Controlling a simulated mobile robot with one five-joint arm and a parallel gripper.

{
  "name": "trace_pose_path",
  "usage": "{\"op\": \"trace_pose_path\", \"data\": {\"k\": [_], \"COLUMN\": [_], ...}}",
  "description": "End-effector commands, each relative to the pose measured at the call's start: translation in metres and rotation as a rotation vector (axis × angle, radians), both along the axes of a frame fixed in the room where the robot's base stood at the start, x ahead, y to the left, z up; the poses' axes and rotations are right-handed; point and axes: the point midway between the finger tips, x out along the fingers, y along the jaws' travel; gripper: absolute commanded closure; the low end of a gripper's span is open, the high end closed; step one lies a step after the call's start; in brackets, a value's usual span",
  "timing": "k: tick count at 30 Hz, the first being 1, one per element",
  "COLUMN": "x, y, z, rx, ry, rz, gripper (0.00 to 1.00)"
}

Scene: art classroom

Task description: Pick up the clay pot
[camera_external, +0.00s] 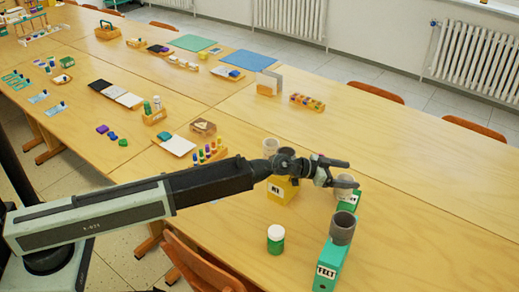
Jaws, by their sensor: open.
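Several grey-brown cups or pots are in view, and I cannot tell which is the clay pot. The nearest pot (343,228) stands upright on the end of a green box labelled "FECT" (327,268). A second pot (345,193) is on another green box (350,204), right under my gripper. A third pot (270,146) stands behind my arm's wrist, near a yellow box (283,191). My gripper (350,175) is open, its fingers pointing right just above the second pot and partly covering it. I cannot tell whether they touch it.
A green jar with a white lid (276,239) stands on the wooden table left of the near green box. Paint bottles (211,152), a white pad (178,145) and a tray of colours (307,102) lie farther back. The table's right side is clear. Chairs line its edges.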

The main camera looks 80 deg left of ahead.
Motion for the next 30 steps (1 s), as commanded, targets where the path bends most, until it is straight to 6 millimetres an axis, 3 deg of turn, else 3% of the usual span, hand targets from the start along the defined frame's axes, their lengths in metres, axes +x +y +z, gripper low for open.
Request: {"op": "trace_pose_path", "data": {"k": [1, 7, 13, 15, 18, 24, 26, 30], "x": [0.0, 0.0, 0.0, 0.018, 0.029, 0.029, 0.029, 0.028], "y": [0.0, 0.0, -0.001, 0.0, 0.0, 0.0, 0.0, 0.0], "z": [-0.009, -0.014, -0.051, -0.049, -0.051, -0.049, -0.049, -0.049], "rx": [0.0, 0.0, 0.0, 0.0, 0.0, 0.0, 0.0, 0.0], "ry": [0.0, 0.001, 0.001, 0.001, 0.001, 0.001, 0.001, 0.001], "rz": [0.0, -0.001, -0.001, -0.001, -0.001, 0.0, 0.0, 0.0], "gripper": [0.19, 0.19, 0.19, 0.19, 0.19, 0.19, 0.33, 0.72]}}
